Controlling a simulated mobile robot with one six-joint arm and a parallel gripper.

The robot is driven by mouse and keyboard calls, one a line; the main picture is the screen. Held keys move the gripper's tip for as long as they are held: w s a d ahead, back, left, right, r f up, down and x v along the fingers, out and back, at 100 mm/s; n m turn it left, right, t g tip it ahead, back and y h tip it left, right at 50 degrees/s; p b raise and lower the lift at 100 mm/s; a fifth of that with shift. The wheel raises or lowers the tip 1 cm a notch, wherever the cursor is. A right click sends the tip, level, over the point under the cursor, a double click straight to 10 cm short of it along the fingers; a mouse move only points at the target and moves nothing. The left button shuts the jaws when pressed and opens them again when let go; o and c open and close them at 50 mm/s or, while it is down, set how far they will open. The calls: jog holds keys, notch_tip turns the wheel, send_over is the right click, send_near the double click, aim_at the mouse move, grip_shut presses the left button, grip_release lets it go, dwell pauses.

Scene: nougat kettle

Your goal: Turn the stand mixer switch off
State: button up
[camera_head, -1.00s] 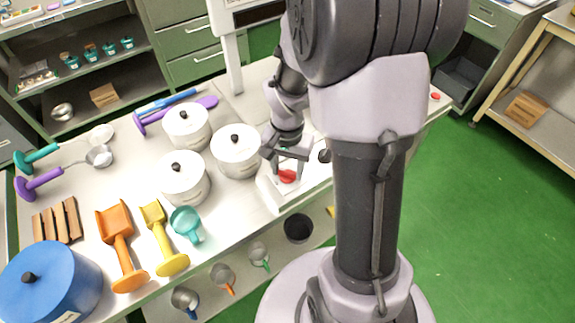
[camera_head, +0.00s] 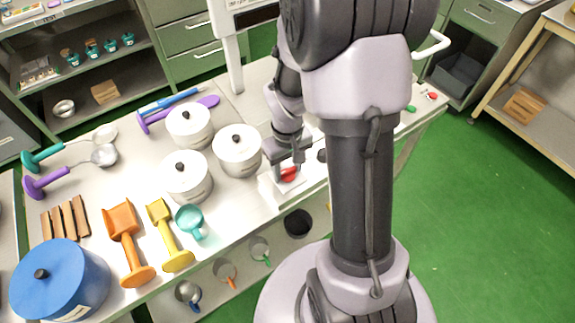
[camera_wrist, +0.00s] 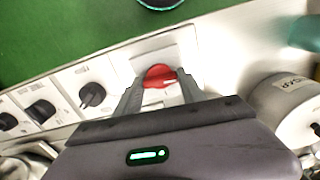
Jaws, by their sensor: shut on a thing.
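The stand mixer switch is a red rotary knob (camera_wrist: 160,76) with a white mark, on a pale square plate on the white front panel (camera_wrist: 110,62). It also shows in the head view as a red knob (camera_head: 289,174) at the front edge of the bench. My gripper (camera_wrist: 162,88) has a finger on each side of the red knob and is shut on it. In the head view my gripper (camera_head: 287,168) reaches down to the knob from above. The fingertips' contact is partly hidden. The mixer itself is mostly hidden behind my arm.
Several black knobs (camera_wrist: 92,95) sit in a row left of the red knob in the wrist view. White lidded pots (camera_head: 237,151) stand close to the left of my gripper. Orange (camera_head: 127,240) and yellow scoops and a teal cup (camera_head: 190,222) lie further left. Green floor is open at right.

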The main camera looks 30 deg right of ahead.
aim_at(287, 171)
jog(key=shift+n, duration=0.5)
jog(key=o, duration=1.4)
jog(key=shift+c, duration=0.2)
notch_tip(287, 171, up, 17)
jog(key=p, duration=0.6)
jog(key=shift+r+p, duration=0.2)
jog(key=shift+p, duration=0.15)
